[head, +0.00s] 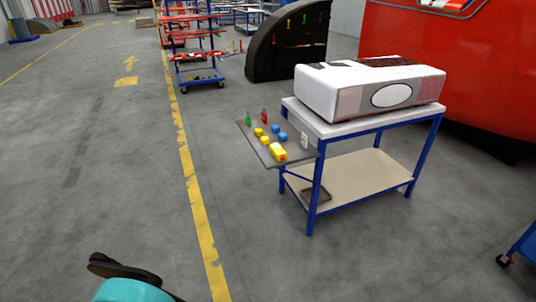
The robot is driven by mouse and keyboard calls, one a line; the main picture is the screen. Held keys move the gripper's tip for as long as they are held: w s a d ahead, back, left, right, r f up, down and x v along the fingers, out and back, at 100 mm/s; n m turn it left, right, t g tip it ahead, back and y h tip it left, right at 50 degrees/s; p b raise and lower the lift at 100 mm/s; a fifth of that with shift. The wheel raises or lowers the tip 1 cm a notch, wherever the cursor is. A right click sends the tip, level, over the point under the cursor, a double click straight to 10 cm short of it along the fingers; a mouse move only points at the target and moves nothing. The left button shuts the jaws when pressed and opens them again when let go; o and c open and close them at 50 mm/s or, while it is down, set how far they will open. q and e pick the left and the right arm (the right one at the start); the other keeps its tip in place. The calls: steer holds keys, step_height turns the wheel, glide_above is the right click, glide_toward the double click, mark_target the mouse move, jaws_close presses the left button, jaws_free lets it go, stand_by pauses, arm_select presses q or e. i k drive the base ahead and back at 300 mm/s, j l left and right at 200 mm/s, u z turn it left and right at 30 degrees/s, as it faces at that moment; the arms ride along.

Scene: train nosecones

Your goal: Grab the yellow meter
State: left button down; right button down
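A yellow meter (278,153) with a pale patch on its face lies near the front corner of a dark grey side tray (249,138). The tray is fixed beside a blue-framed cart (312,200). A teal and black part of my own body shows at the lower left, far from the tray. I make out no gripper fingers in the head view, and nothing touches the meter.
The tray also bears small yellow blocks (264,140), blue blocks (282,136), a green bottle (248,118) and a red bottle (264,117). A large white box (340,90) sits on the cart. Open floor lies left and in front.

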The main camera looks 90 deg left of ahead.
mark_target(276, 150)
steer(key=u, duration=3.1)
steer(key=i+l+u, duration=0.15)
steer(key=i+l, duration=0.25)
steer(key=i, duration=0.2)
steer(key=i+l+u, duration=0.2)
steer(key=i+l, duration=0.25)
steer(key=i, duration=0.15)
steer(key=i+l+u, duration=0.15)
steer(key=i+l, duration=0.4)
steer(key=i+l+u, duration=0.15)
steer(key=i+l, duration=0.35)
steer(key=i+l+u, duration=0.2)
steer(key=i+l, duration=0.3)
steer(key=l, duration=0.25)
